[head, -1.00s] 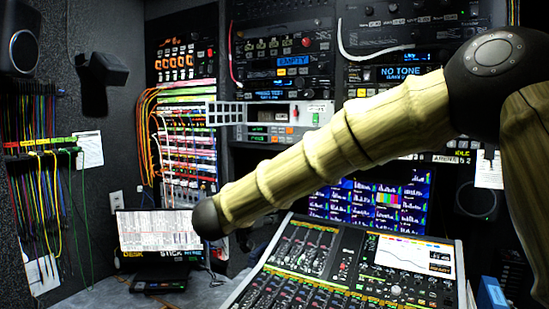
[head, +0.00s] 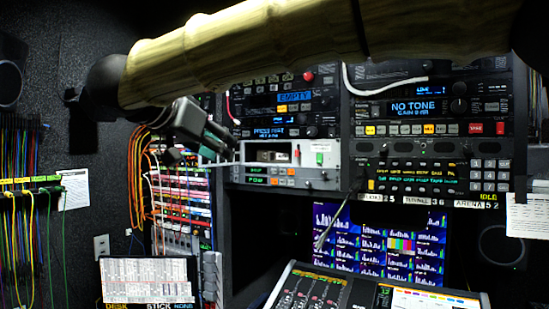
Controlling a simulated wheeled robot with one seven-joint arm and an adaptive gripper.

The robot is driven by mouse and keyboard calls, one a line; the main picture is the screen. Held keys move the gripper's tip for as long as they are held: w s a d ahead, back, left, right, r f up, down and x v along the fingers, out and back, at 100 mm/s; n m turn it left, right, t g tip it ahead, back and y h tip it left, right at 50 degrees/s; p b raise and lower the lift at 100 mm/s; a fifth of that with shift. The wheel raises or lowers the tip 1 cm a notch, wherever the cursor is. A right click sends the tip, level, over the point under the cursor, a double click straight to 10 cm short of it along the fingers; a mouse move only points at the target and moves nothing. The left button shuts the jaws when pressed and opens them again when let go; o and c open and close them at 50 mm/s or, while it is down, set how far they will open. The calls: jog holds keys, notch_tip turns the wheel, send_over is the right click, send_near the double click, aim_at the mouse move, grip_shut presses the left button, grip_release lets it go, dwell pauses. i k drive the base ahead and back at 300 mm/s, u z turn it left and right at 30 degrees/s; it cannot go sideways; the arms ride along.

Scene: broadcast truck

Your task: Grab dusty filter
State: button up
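I cannot pick out the dusty filter with certainty. A light grey rack unit (head: 318,178) has a small dark recess (head: 273,155) in its face, with a green piece and a red piece to its right. What sits in the recess is too small to tell. My gripper (head: 222,146) is at the left of this unit, below my raised arm, and looks apart from the recess. It hides part of the unit's left side and the cables behind. Its fingers are dark and seen at a slant, so whether they are open or shut is unclear.
Rack units with knobs and a "NO TONE" display (head: 420,106) fill the back wall. Orange cables (head: 138,185) hang at the left.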

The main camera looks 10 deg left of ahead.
aim_at(283, 156)
jog(key=i, duration=1.6)
